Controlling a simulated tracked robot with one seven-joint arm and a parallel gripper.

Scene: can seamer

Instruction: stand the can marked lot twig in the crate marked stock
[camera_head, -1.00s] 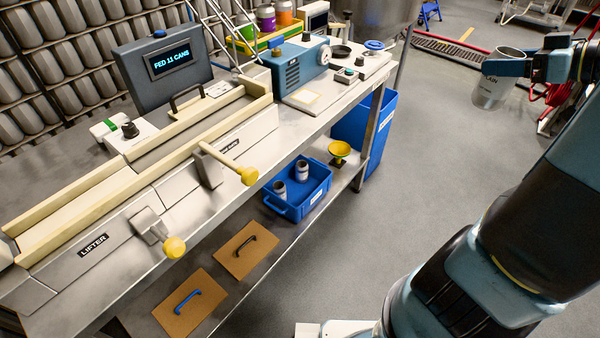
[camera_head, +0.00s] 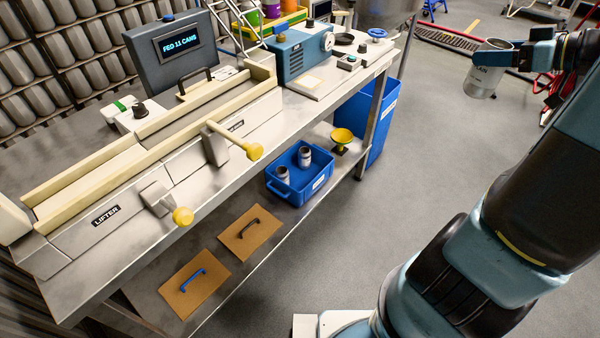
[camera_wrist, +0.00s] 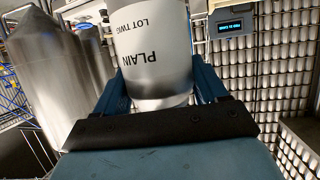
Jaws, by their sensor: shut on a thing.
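The can marked lot twig (camera_wrist: 150,50) is a plain silver cylinder. Its label "PLAIN" and "LOT TWIG" reads upside down in the wrist view. My gripper (camera_head: 488,58) is shut on it, one finger on each side, and holds it in the air at the upper right, well right of the bench. The can (camera_head: 481,80) looks close to upright in the head view. A blue crate (camera_head: 283,192) stands on the bench's lower shelf, with a white label on its front too small to read. Two silver cans (camera_head: 304,157) stand in it, toward its back and left.
The steel bench (camera_head: 330,110) with its machine runs along the left. A tall blue bin (camera_head: 385,115) is at the bench's end. The floor between bench and arm is clear.

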